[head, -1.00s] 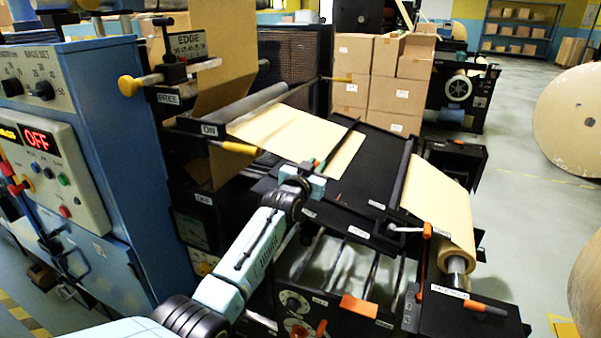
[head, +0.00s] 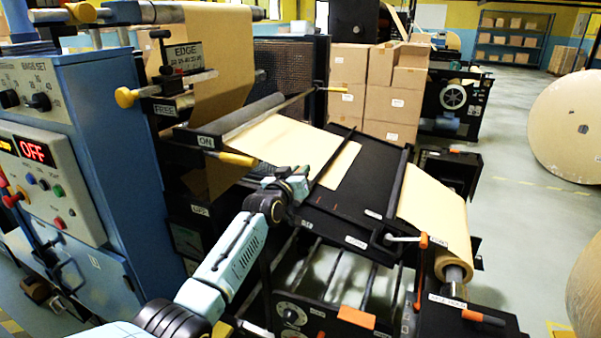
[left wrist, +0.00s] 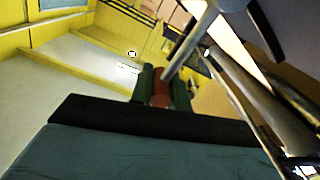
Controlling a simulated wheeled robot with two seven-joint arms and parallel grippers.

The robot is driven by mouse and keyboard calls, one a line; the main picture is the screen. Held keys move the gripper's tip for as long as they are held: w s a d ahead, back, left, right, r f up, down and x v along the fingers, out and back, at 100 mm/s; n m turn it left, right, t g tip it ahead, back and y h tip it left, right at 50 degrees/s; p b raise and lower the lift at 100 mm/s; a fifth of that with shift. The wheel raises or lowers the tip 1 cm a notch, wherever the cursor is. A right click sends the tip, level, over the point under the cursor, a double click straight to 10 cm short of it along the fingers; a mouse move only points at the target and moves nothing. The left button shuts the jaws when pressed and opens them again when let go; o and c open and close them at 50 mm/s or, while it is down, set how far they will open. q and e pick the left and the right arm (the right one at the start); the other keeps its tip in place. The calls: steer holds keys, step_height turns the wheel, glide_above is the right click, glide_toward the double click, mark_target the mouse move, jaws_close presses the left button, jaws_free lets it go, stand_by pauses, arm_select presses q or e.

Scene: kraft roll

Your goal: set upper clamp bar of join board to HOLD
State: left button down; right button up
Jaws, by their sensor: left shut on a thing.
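The join board (head: 352,192) is a dark sloping panel in the middle of the head view, with brown paper lying over its upper left part. The upper clamp bar (head: 341,146) is a thin dark bar lying across that paper. My left gripper (head: 301,174) is at the near end of this bar. In the left wrist view, its dark green fingers (left wrist: 161,90) are shut on a red-brown grip (left wrist: 161,93), from which a grey rod runs up and right. The labels by the board are too small to read. My right gripper is not in view.
A second dark bar (head: 400,180) crosses the board's right side beside a paper roll (head: 455,245). An orange-tipped crank (head: 405,239) stands at the near edge. A yellow-ended lever (head: 238,159) by the ON label is close left. Cartons (head: 365,90) stand behind.

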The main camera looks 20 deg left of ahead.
arm_select(q)
steer(key=c, duration=1.3)
jaws_free()
steer(key=shift+a, duration=0.1)
steer(key=shift+c, duration=0.2)
steer(key=shift+s, duration=0.45)
steer(key=s+a+p, duration=0.1)
steer(key=s, duration=1.1)
steer(key=shift+s, duration=0.2)
